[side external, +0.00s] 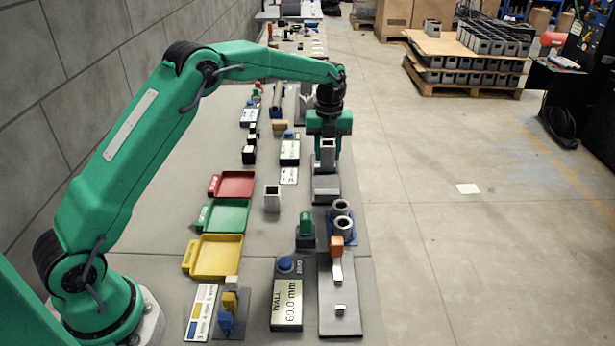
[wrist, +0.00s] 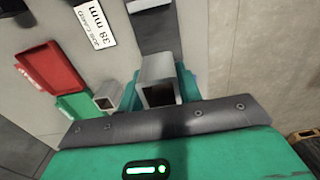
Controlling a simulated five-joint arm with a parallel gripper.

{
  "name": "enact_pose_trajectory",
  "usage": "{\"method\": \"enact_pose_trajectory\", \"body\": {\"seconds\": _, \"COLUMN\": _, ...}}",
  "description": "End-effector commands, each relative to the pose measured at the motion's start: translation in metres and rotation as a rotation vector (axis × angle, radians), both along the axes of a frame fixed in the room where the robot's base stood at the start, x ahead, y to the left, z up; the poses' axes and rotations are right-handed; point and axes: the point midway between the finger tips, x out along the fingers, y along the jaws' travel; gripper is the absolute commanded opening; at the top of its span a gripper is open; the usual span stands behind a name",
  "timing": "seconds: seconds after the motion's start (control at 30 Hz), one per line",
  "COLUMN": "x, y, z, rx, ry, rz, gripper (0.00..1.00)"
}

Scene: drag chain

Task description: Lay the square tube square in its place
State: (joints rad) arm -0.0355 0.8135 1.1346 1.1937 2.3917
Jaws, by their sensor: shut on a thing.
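My gripper (side external: 327,158) is shut on a grey square tube (side external: 327,152) and points downward at the right side of the bench. In the wrist view the tube (wrist: 157,72) sits between the two green fingers of my gripper (wrist: 159,90), its open end facing the camera. A grey plate (side external: 326,194) lies below and just in front of the tube; whether the tube touches anything there I cannot tell. A second square tube (side external: 272,199) stands upright on the bench to the left, and shows in the wrist view (wrist: 107,97).
Red (side external: 236,184), green (side external: 221,216) and yellow (side external: 216,256) trays line the left. Round tubes (side external: 342,220) stand in front of the plate, near an orange block (side external: 337,244). A label reading 38 mm (wrist: 95,22) lies left of the held tube. The bench edge is close on the right.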

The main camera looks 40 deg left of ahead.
Motion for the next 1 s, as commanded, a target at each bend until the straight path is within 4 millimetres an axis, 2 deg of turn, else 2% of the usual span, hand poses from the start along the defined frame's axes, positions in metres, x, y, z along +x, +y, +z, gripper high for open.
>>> {"method": "enact_pose_trajectory", "body": {"seconds": 0.37, "x": 0.0, "y": 0.0, "z": -0.004, "rx": 0.0, "ry": -0.001, "rz": 0.0, "gripper": 0.03}}
{"method": "enact_pose_trajectory", "body": {"seconds": 1.0, "x": 0.0, "y": 0.0, "z": -0.042, "rx": 0.0, "ry": -0.001, "rz": 0.0, "gripper": 0.03}}
